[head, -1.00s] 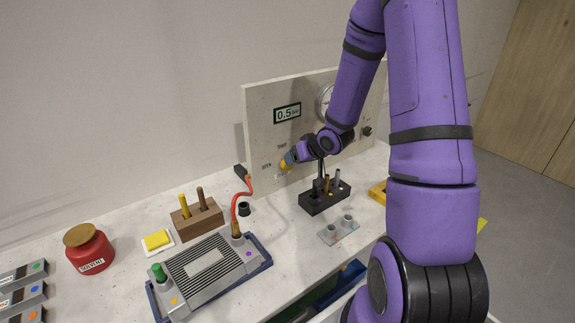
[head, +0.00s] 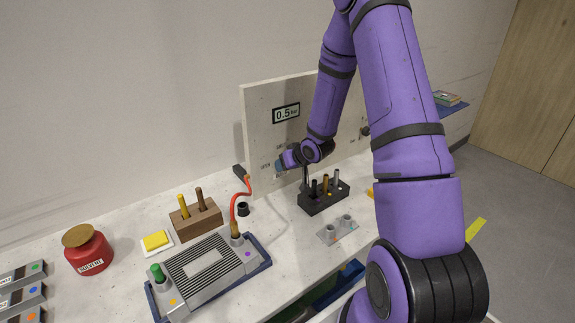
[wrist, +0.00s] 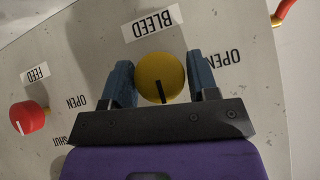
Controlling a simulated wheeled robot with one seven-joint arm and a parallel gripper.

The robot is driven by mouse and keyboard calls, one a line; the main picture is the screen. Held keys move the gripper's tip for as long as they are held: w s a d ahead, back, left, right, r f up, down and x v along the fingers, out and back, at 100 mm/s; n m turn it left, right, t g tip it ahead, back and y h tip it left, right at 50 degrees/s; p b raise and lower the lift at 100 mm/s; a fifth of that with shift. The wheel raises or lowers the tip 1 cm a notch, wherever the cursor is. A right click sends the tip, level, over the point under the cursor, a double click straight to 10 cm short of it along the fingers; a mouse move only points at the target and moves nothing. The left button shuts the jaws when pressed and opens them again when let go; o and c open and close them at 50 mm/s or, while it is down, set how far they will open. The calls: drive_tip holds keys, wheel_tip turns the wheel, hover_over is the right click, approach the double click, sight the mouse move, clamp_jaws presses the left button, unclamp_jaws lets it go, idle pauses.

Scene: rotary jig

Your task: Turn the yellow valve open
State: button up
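The yellow valve knob (wrist: 160,77) sits on the upright pale panel (wrist: 90,60) under the upside-down BLEED label in the wrist view. Its dark pointer line faces down toward my gripper's palm. An OPEN label (wrist: 224,60) is to its right there, partly covered by a finger. In the head view my gripper (head: 279,166) is at the panel and hides the knob. The panel display (head: 286,112) reads 0.5 bar.
A red FEED knob (wrist: 28,117) is beside the valve, with its own labels. A black holder (head: 323,199) with upright pieces stands on the bench close below my wrist. A red hose (head: 240,204) and wooden block (head: 197,222) are further left.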

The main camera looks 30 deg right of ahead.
drive_tip(key=c, duration=0.5)
drive_tip(key=shift+h, duration=0.4)
drive_tip(key=shift+o, duration=0.2)
drive_tip(key=shift+a+n+h, duration=0.1)
drive_tip(key=shift+n+h, duration=0.7)
drive_tip(key=shift+h, duration=0.2)
drive_tip(key=n+h, duration=0.1)
drive_tip(key=h, duration=0.2)
drive_tip(key=shift+n+t, duration=0.3)
drive_tip(key=shift+n, duration=0.1)
drive_tip(key=n+t+h, duration=0.1)
drive_tip(key=n+h, duration=0.1)
drive_tip(key=h, duration=0.1)
drive_tip(key=shift+f+n+h, duration=0.1)
drive_tip(key=shift+n+h, duration=0.2)
drive_tip(key=shift+h, duration=0.1)
drive_tip(key=n+t+h, duration=0.2)
drive_tip(key=h, duration=0.1)
drive_tip(key=shift+n, duration=0.4)
